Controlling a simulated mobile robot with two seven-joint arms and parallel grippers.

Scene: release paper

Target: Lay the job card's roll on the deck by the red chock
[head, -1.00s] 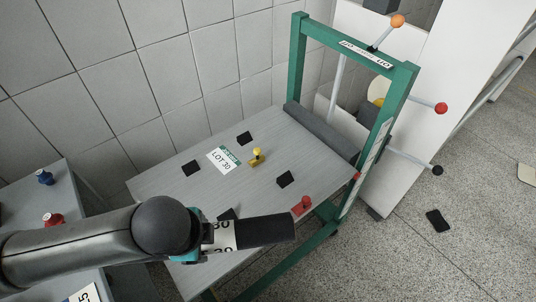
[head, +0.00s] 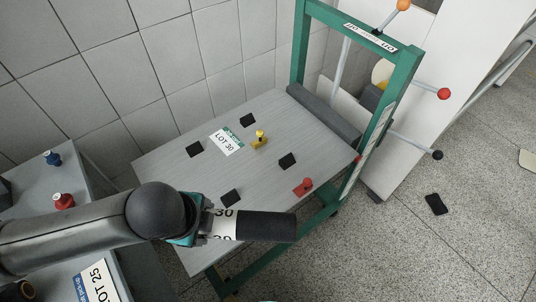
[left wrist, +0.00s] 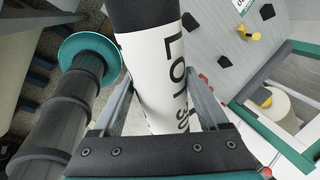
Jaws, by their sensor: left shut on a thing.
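My left gripper (head: 207,228) is shut on a dark roll (head: 266,227) with a white label band, held out over the deck's near side. In the left wrist view the gripper (left wrist: 160,105) has the roll (left wrist: 158,75) between its fingers, and the label reads LOT 30. The job card (head: 226,141), reading LOT 30, lies on the grey deck (head: 180,170). The red chock (head: 303,187) sits at the deck's near right edge, beyond the roll. The yellow chock (head: 260,141) stands mid-deck. My right gripper is out of view.
Several black pads (head: 287,161) lie on the deck. A green frame (head: 395,100) with a dark roller (head: 325,118) and ball-tipped rods (head: 443,94) stands at the deck's right. A side table at left holds a LOT 25 card (head: 100,284), a blue piece (head: 53,158) and a red piece (head: 64,201).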

